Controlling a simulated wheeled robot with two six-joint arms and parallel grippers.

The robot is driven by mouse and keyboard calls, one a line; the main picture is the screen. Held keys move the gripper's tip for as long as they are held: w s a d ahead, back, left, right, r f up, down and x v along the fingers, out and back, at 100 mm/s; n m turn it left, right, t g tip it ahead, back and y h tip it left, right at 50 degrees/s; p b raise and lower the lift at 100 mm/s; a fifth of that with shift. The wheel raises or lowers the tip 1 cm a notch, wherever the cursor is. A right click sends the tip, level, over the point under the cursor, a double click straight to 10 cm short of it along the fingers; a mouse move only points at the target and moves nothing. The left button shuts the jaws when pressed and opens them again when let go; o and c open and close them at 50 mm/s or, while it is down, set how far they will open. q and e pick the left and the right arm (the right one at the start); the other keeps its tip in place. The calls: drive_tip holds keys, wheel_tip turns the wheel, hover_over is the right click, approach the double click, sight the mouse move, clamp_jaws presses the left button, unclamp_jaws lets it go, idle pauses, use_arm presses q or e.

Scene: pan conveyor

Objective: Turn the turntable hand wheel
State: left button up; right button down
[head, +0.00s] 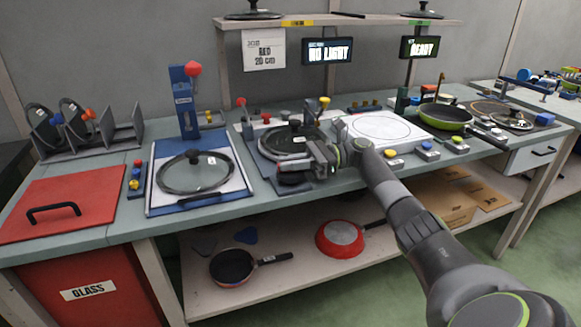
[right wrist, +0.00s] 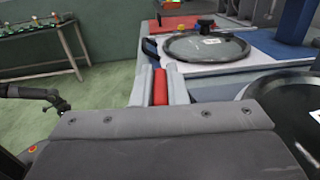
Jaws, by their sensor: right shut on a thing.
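My right gripper (head: 318,160) is at the front edge of the bench, in front of the turntable (head: 262,157) with its dark round pan and lid (head: 292,139). In the right wrist view its two grey fingers are shut on a red handle (right wrist: 160,87), which seems to belong to the hand wheel. A dark round part, likely the hand wheel (head: 291,179), shows just under the gripper in the head view; the gripper hides the rest. A dark arm end, probably my left gripper (right wrist: 45,95), shows at the left of the right wrist view; its jaws are unclear.
A glass lid (head: 194,172) lies on a blue-edged plate left of the turntable. A red-lidded glass bin (head: 85,188) stands at far left. A white plate (head: 405,124) and a green pan (head: 445,116) are to the right.

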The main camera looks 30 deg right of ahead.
use_arm(q)
drive_tip(key=shift+w+d+r, duration=0.1)
drive_tip(key=shift+w+r, duration=0.05)
drive_tip(key=shift+r, duration=0.2)
use_arm(e)
drive_tip(key=shift+f, duration=0.1)
drive_tip(key=c, duration=1.4)
unclamp_jaws()
drive_tip(key=shift+c, duration=0.2)
